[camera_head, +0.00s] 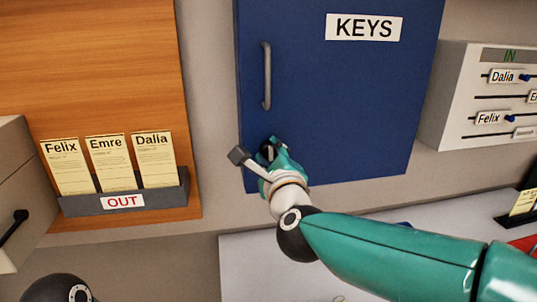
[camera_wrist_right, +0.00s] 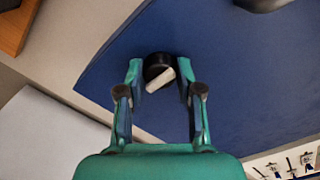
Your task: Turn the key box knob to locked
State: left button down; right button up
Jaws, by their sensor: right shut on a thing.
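The blue key box (camera_head: 335,100) hangs on the wall, with a KEYS label (camera_head: 363,27) and a grey vertical handle (camera_head: 266,76). Its round black knob (camera_wrist_right: 154,62) has a pale bar across the face, slanting from lower left to upper right in the wrist view. In the head view this gripper (camera_head: 270,151) is at the box's lower left and covers most of the knob. No lock marking is readable. My left gripper is out of view.
An OUT tray (camera_head: 122,202) with cards for Felix, Emre and Dalia is at left on a wooden panel (camera_head: 95,60). A grey IN board (camera_head: 455,100) with name sliders is right of the box. A drawer unit (camera_head: 22,200) is at the far left.

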jog(key=shift+f+n, duration=0.1)
jog(key=shift+n, duration=0.3)
jog(key=n, duration=0.3)
jog(key=shift+f, duration=0.1)
jog(key=n, duration=0.5)
jog(key=shift+p, duration=0.35)
jog(key=n+p, duration=0.1)
jog(key=n, duration=0.3)
jog(key=shift+f, duration=0.1)
jog(key=n+p, duration=0.1)
jog(key=n, duration=0.4)
jog(key=shift+f+p, duration=0.15)
jog(key=shift+p, duration=0.2)
jog(key=shift+n, duration=0.3)
jog(key=o, duration=1.2)
jog(key=shift+w, duration=0.1)
jog(key=shift+c, duration=0.2)
